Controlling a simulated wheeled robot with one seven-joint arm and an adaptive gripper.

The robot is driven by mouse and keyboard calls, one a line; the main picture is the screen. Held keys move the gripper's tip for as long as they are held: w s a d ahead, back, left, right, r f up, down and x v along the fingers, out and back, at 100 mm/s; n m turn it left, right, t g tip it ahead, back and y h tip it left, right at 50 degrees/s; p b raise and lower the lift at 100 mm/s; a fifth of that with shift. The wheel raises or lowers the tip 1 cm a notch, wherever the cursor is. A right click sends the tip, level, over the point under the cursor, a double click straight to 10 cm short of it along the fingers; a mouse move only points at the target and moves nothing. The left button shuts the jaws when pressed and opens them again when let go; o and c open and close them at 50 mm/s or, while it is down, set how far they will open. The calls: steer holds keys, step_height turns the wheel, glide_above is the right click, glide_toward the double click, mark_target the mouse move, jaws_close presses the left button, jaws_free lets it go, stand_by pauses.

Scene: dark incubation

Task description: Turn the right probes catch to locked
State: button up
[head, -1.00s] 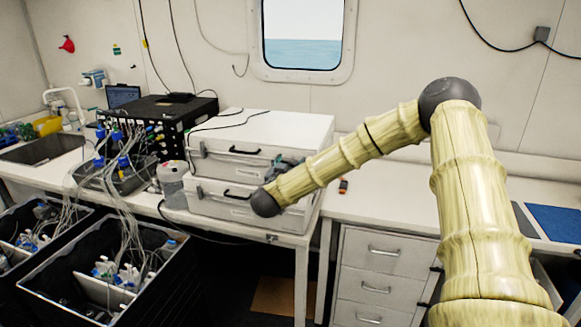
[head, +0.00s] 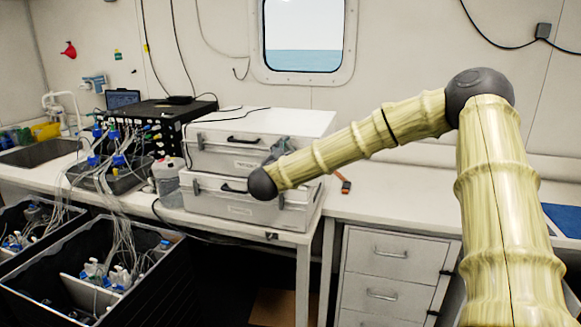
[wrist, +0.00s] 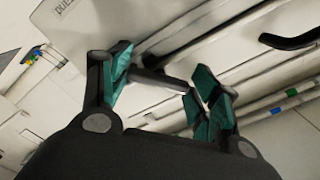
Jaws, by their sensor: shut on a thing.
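The upper white case (head: 290,124) sits on a second white case (head: 220,208) on the bench. Its front has a dark handle (head: 243,141) and a small label too blurred to read surely. My gripper (wrist: 160,88) is at the right part of the case front in the wrist view. Its green-padded fingers stand on either side of a dark, bar-like catch (wrist: 160,80) and are shut on it. The catch lies slightly slanted in that view. In the head view my arm's end hides the catch and most of the gripper.
A small orange-red item (head: 346,186) lies on the bench right of the cases. A plastic jug (head: 166,184) stands to their left. Black bins (head: 110,265) with tubing stand in front at left. The bench at right is mostly clear.

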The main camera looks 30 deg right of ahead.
steer(key=m+b, duration=0.8)
steer(key=b, duration=0.2)
steer(key=shift+b, duration=0.3)
steer(key=shift+r+m, duration=0.1)
steer(key=shift+m, duration=0.2)
steer(key=o, duration=1)
steer(key=shift+a, duration=0.1)
steer(key=v, duration=1.1)
steer(key=shift+s+a, duration=0.25)
steer(key=shift+s, duration=0.05)
